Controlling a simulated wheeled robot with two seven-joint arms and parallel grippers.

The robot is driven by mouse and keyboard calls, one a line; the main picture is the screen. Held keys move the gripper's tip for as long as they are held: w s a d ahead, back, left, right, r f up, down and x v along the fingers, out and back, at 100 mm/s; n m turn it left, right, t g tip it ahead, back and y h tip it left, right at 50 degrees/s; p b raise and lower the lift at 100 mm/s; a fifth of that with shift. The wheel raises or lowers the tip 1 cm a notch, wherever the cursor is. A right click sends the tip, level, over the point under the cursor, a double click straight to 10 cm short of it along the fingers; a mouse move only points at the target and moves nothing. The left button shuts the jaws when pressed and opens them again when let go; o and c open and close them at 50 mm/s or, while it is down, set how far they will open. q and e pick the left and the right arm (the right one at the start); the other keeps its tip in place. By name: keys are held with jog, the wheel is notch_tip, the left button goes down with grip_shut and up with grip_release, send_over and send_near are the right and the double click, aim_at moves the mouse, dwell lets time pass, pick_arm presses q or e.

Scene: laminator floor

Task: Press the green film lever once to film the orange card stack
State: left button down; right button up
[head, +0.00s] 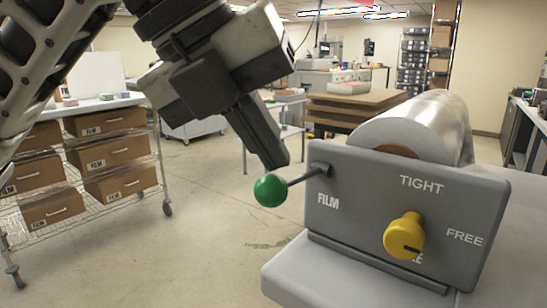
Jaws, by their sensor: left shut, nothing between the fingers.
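The film lever is a dark rod with a green ball (270,190) at its end. It sticks out to the left from the grey laminator panel (345,235), beside the word FILM. My left gripper (276,164) is shut and empty, its fingers pointing down. Its tips are just above the green ball in the picture; I cannot tell whether they touch it. My right gripper is not in view. I cannot make out an orange card stack.
A yellow knob (404,236) sits on the panel near the words TIGHT and FREE. A large silver roll (425,125) lies behind it. A wire rack of boxes (110,155) stands left, and stacked brown boards (355,100) lie behind. The floor between is clear.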

pick_arm(q)
jog(key=shift+f, duration=0.2)
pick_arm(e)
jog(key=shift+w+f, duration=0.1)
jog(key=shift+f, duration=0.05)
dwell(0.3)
pick_arm(q)
jog(key=shift+w+d+r+p, duration=0.15)
jog(key=shift+w+r+p, duration=0.1)
jog(key=shift+r+p, duration=0.45)
jog(key=shift+w+d+r+p, duration=0.1)
jog(key=shift+w+r+p, duration=0.15)
jog(key=shift+r+p, duration=0.4)
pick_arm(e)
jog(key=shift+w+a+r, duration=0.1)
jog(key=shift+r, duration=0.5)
pick_arm(q)
jog(key=shift+r, duration=0.15)
jog(key=r+p, duration=0.2)
jog(key=r, duration=0.1)
jog(key=w+r+p, duration=0.1)
jog(key=r+p, duration=0.1)
jog(key=shift+d, duration=0.4)
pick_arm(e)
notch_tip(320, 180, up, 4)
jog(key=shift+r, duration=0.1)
pick_arm(q)
jog(key=shift+f, duration=0.15)
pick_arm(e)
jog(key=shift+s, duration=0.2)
